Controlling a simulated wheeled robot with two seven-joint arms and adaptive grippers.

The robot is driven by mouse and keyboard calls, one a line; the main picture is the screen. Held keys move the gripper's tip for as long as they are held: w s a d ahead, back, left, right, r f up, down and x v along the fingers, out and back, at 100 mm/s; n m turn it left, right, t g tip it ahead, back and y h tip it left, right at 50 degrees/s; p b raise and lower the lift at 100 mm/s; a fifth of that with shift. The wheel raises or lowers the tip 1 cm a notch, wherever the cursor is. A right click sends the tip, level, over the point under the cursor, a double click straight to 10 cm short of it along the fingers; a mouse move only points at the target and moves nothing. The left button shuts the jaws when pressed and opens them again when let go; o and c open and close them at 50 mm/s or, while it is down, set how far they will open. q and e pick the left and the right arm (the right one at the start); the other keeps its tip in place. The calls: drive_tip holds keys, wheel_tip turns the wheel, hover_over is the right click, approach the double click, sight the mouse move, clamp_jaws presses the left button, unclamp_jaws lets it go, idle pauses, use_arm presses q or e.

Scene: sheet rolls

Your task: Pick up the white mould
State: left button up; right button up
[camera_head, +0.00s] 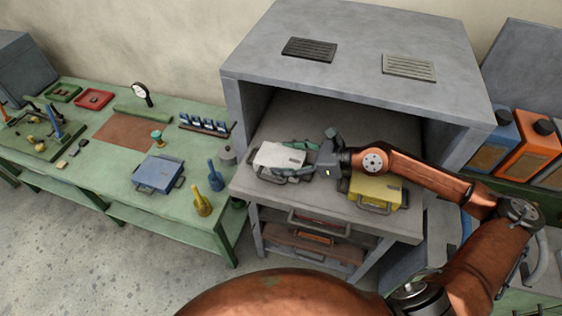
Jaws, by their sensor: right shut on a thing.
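The white mould (278,156) is a flat white block with grey handles. It sits on the shelf of the grey cabinet, left of a yellow mould (377,191). My right arm reaches in from the right, and my right gripper (308,168) is at the white mould's right end, shut on it. The fingertips are small and partly hidden against the mould's handle. My left gripper is not in view.
The grey cabinet (350,82) has a roof and side walls around the shelf. A green table (110,187) at left holds a blue mould (158,174), a yellow bottle-like item (202,203) and several tools. Orange and blue containers (524,142) stand at right.

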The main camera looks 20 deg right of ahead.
drive_tip(key=c, duration=0.8)
drive_tip(key=shift+w+r, duration=0.1)
drive_tip(key=shift+r, duration=0.1)
drive_tip(key=shift+c, duration=0.4)
